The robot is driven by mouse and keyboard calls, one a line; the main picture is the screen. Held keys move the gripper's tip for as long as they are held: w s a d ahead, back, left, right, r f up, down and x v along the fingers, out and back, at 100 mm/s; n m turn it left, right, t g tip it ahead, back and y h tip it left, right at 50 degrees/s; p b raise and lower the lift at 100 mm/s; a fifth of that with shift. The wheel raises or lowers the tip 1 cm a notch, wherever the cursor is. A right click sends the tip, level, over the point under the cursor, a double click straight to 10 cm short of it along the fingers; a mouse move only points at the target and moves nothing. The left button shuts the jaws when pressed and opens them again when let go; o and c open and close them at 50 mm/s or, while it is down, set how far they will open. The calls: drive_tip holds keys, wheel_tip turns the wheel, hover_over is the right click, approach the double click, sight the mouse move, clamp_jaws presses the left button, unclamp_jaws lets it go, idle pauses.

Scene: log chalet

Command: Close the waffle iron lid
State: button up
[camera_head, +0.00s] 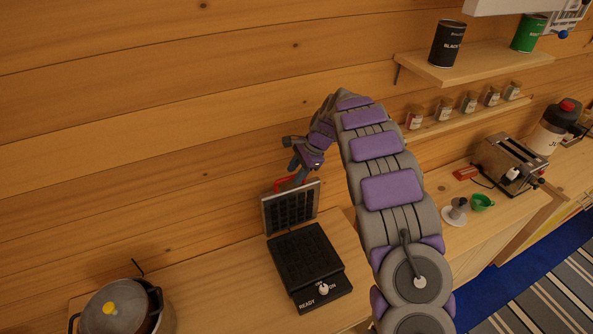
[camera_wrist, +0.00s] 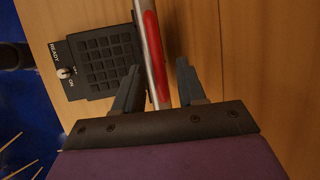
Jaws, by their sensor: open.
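The waffle iron base (camera_head: 306,265) sits on the wooden counter with its dark grid plate facing up. Its lid (camera_head: 291,208) stands raised at the back edge, with a red handle (camera_head: 290,183) along the top. In the wrist view the lid shows edge-on with the red handle (camera_wrist: 152,60), and the base (camera_wrist: 104,60) lies to its left. My gripper (camera_head: 296,170) is open just above the lid's top edge. In the wrist view my gripper (camera_wrist: 160,82) has one finger on each side of the lid edge and handle. Contact cannot be told.
A lidded pot (camera_head: 118,308) stands on the counter at front left. A log wall rises behind the iron. To the right are a toaster (camera_head: 508,162), a green cup (camera_head: 482,202) and a shelf with spice jars (camera_head: 468,103). Counter beside the iron is clear.

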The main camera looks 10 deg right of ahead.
drive_tip(key=shift+c, duration=0.4)
clamp_jaws()
idle(0.4)
